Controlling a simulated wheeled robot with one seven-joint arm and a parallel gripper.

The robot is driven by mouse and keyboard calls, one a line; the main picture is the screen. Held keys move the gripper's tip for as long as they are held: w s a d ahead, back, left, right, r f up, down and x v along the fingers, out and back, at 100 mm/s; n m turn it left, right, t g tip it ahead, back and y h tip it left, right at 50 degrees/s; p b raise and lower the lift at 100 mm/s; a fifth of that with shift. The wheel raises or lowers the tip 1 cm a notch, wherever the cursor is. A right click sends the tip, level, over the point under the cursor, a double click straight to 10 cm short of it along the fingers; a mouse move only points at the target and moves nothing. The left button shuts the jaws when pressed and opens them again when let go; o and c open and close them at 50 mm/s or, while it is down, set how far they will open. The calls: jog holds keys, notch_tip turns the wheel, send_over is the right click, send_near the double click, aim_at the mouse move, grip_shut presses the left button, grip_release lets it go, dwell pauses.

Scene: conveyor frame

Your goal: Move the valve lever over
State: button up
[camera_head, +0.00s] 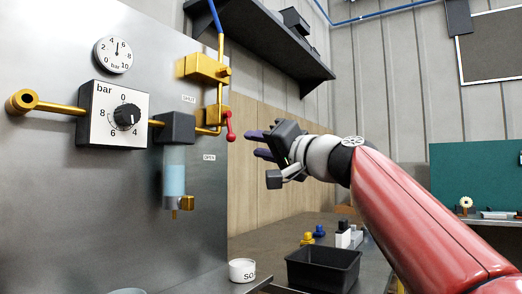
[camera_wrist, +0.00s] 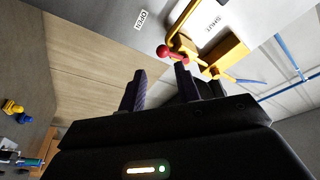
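The valve lever (camera_head: 230,126) is a short red handle with a ball end, hanging down from a brass valve body (camera_head: 213,115) at the panel's right edge. A SHUT label (camera_head: 188,99) is above left of it and an OPEN label (camera_head: 209,157) below left. In the wrist view the lever's red ball (camera_wrist: 163,51) shows just beyond the fingertips, nearer the right finger. My gripper (camera_head: 254,144) is open and empty, to the right of the lever with its fingers pointing at the panel. The gripper (camera_wrist: 160,77) appears apart from the lever.
The metal panel (camera_head: 90,210) carries a pressure dial (camera_head: 113,54), a regulator knob (camera_head: 127,116) and a blue-filled bowl (camera_head: 175,172). Below my gripper are a black bin (camera_head: 322,268) and a white cup (camera_head: 242,269). A dark shelf (camera_head: 262,38) hangs above.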

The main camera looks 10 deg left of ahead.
aim_at(234, 138)
jog(key=shift+w+a+r+p, duration=0.3)
jog(key=shift+a+r+p, duration=0.15)
jog(key=shift+a+p, duration=0.1)
jog(key=p+x, duration=0.5)
jog(key=x, duration=0.1)
jog(key=shift+w+a+r, duration=0.15)
jog(key=shift+a+r, duration=0.05)
jog(key=shift+a, duration=0.1)
jog(key=shift+f, duration=0.3)
jog(key=c, duration=0.4)
